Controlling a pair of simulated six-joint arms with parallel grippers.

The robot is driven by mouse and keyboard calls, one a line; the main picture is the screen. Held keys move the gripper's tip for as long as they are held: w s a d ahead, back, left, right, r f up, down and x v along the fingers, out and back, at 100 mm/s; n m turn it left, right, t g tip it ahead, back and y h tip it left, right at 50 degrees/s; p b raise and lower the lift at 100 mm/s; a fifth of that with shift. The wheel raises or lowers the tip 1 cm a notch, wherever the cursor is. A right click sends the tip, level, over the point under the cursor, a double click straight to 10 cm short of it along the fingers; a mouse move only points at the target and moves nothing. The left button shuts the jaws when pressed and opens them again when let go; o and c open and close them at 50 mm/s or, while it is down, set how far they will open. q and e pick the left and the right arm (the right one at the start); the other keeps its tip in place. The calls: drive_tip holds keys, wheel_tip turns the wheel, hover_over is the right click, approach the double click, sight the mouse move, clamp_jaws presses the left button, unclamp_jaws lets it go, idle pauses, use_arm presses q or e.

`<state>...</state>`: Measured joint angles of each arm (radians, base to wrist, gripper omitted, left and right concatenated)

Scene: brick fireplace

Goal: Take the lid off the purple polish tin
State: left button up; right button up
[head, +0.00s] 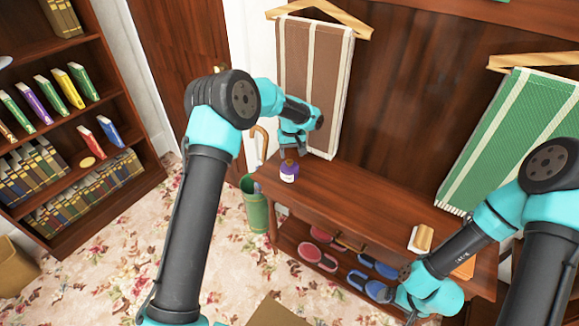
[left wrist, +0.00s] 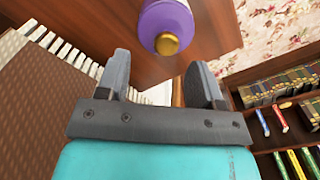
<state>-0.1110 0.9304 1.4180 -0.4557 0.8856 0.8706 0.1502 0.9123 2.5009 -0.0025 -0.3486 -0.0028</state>
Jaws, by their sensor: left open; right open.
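The purple polish tin (head: 289,173) stands upright near the left end of the wooden bench, with a pale label on its side. Its purple top with a gold knob (left wrist: 167,44) shows in the left wrist view, and the lid appears to be on. My left gripper (head: 292,145) is just above the tin in the head view. In the left wrist view the left gripper (left wrist: 160,75) is open and empty, with the tin beyond its fingertips and no contact visible. My right arm reaches down at the lower right; its gripper fingers are not visible.
The bench (head: 345,198) is mostly clear; a wooden-backed brush (head: 421,238) lies at its right. Slippers (head: 318,256) sit on the shelf below. A green bin (head: 254,205) stands at the bench's left. A brown striped towel (head: 312,85) hangs behind the left gripper.

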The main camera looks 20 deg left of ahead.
sight(289, 161)
use_arm(q)
drive_tip(key=shift+s+a+f, duration=0.1)
drive_tip(key=shift+a+f, duration=0.05)
drive_tip(key=shift+f, duration=1.15)
drive_tip(key=shift+s+a+f, duration=0.1)
drive_tip(key=shift+a+f, duration=0.05)
drive_tip(key=shift+f, duration=1.1)
drive_tip(key=c, duration=1)
